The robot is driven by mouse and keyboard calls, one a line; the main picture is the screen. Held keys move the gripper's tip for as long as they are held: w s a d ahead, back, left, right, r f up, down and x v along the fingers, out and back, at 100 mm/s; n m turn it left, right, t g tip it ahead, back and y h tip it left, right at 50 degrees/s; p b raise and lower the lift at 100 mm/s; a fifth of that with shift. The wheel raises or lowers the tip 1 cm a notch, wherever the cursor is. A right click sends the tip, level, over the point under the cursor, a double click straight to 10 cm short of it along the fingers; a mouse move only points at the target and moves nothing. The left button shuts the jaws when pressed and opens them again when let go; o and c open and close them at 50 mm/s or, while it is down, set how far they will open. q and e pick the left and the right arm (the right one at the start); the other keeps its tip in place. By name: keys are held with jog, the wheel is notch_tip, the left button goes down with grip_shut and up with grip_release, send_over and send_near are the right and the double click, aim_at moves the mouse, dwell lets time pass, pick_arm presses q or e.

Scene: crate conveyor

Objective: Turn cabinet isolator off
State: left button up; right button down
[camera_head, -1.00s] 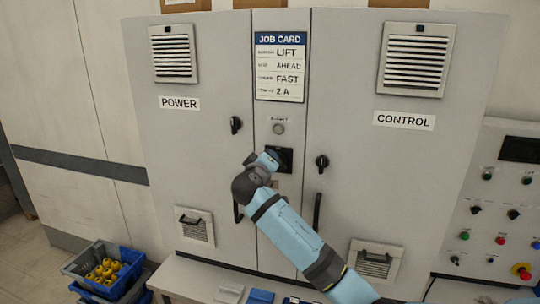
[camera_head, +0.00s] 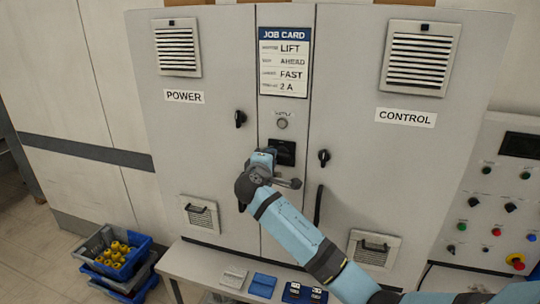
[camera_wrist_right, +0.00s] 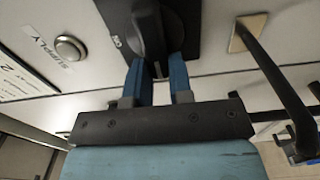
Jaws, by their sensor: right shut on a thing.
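The cabinet isolator is a black rotary knob on a dark square plate (camera_head: 284,152) in the narrow middle panel of the cabinet. Its knob (camera_wrist_right: 150,25) shows large at the top of the right wrist view. My right gripper (camera_wrist_right: 156,68) has its two blue fingers on either side of the knob's grip and is shut on it. In the head view the right gripper and wrist cover the left part of the plate. My left gripper is not in view.
A round button (camera_head: 281,124) labelled SUPPLY sits above the isolator. Cabinet doors (camera_head: 200,135) flank the panel, with black latches and bar handles (camera_head: 318,205). A bench (camera_head: 215,262) stands below. Blue crates (camera_head: 122,262) are at left, a button console (camera_head: 490,200) at right.

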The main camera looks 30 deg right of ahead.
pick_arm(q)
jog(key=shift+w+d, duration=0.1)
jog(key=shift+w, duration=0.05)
pick_arm(e)
jog(key=c, duration=1)
grip_release()
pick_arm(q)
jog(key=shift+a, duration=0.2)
pick_arm(e)
jog(key=shift+a, duration=0.1)
pick_arm(q)
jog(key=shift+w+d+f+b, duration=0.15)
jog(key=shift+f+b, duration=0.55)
jog(key=shift+b, duration=0.25)
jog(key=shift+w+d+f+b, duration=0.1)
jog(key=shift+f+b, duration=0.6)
jog(key=shift+b, duration=0.25)
pick_arm(e)
jog(key=shift+v, duration=6.85)
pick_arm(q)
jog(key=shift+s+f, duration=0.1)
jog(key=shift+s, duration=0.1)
pick_arm(e)
jog(key=shift+f, duration=0.1)
